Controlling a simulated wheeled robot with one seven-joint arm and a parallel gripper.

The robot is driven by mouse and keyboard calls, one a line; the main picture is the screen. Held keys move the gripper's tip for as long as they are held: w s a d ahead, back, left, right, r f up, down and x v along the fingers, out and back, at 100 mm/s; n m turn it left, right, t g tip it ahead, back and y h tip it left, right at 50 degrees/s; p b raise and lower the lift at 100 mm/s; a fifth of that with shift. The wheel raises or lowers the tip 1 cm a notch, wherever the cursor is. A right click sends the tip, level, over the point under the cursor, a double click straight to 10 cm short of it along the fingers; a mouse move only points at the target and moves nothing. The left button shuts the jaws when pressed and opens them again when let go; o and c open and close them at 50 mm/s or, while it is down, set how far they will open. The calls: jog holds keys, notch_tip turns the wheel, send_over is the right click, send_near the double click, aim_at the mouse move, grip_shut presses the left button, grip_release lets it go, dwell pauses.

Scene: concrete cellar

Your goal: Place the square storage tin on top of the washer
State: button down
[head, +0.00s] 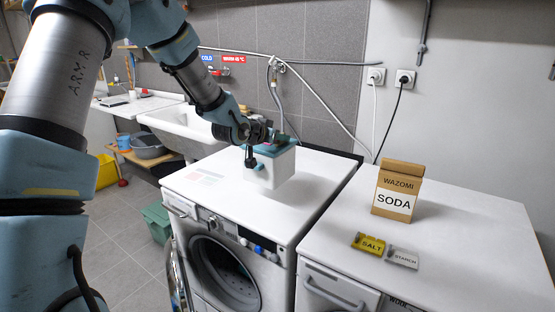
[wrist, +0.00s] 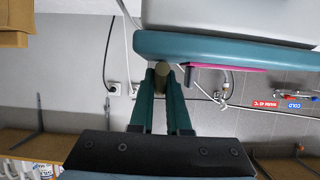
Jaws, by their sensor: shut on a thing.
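The square storage tin (head: 270,171) is a white box with a teal lid. In the head view it is upright at the top of the left washer (head: 215,205), toward its back. I cannot tell whether its base touches the surface or hangs just above. My gripper (head: 280,140) is at the tin's lid, shut on a part of it. In the wrist view the tin (wrist: 235,48) fills the upper right, with a magenta strip along its lid. My green fingers (wrist: 161,78) close around a small round, brownish piece beside the lid; its link to the lid is unclear.
A soda box (head: 397,190), a yellow salt packet (head: 368,244) and a starch packet (head: 403,259) stand or lie on the right-hand machine. A sink (head: 185,125) is behind left. Hoses run along the back wall.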

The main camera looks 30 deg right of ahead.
aim_at(280, 158)
jog(key=shift+f+p, duration=0.95)
jog(key=shift+f, duration=2.3)
jog(key=c, duration=1.3)
grip_release()
jog(key=shift+f, duration=0.25)
jog(key=shift+c, duration=0.2)
jog(key=o, duration=0.5)
jog(key=shift+c, duration=0.2)
jog(key=shift+r, duration=0.15)
